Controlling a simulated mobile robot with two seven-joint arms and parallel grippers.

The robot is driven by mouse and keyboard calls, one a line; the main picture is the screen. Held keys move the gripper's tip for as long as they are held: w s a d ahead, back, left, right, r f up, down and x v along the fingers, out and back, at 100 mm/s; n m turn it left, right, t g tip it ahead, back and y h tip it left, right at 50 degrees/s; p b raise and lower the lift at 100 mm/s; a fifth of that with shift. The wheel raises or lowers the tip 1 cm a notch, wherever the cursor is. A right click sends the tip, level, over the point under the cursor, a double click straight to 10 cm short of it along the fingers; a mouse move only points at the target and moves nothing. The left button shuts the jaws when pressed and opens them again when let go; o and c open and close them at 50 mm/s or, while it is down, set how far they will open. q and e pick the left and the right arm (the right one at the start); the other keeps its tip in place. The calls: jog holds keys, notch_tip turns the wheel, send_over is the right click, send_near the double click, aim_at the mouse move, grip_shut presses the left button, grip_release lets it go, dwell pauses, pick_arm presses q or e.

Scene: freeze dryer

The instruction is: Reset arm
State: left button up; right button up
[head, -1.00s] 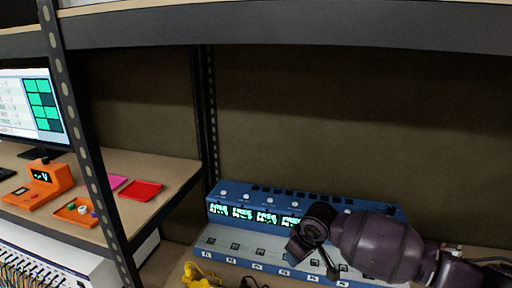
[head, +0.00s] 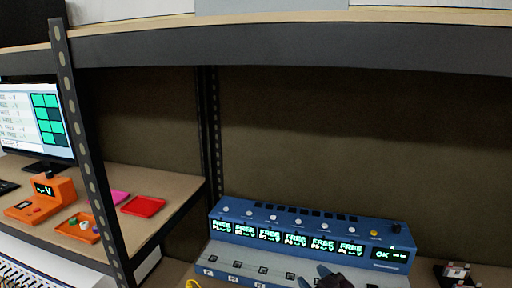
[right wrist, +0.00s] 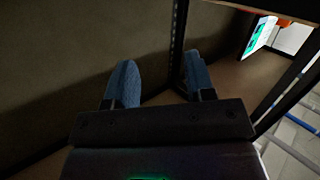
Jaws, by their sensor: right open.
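My right gripper (head: 326,276) shows at the bottom edge of the head view, in front of the blue device, mostly cut off by the frame. In the right wrist view its two blue fingers (right wrist: 160,82) stand well apart with nothing between them. The blue freeze dryer device (head: 300,222) stands on the shelf; its row of small screens reads FREE, and the screen at its right end reads OK. My left gripper does not show.
A dark shelf post (head: 88,150) stands at the left, and a shelf beam (head: 300,40) crosses above. On the left shelf are a monitor (head: 40,122), an orange meter (head: 45,195), an orange tray (head: 78,236) and a red tray (head: 143,206). A small dark item (head: 456,274) lies right of the device.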

jog(key=s+d+f+m+g+h, duration=0.1)
jog(key=s+d+f+m+h, duration=0.1)
jog(key=s+d+f, duration=0.2)
jog(key=s+d+f+m+g+h, duration=0.1)
jog(key=s+d+f, duration=0.4)
jog(key=s, duration=0.6)
jog(key=s+d+f+m+g+h, duration=0.1)
jog(key=s+d+f+m+h, duration=0.2)
jog(key=s+f, duration=0.5)
jog(key=shift+s+d, duration=0.25)
jog(key=shift+d, duration=0.65)
jog(key=shift+f, duration=0.1)
dwell(0.4)
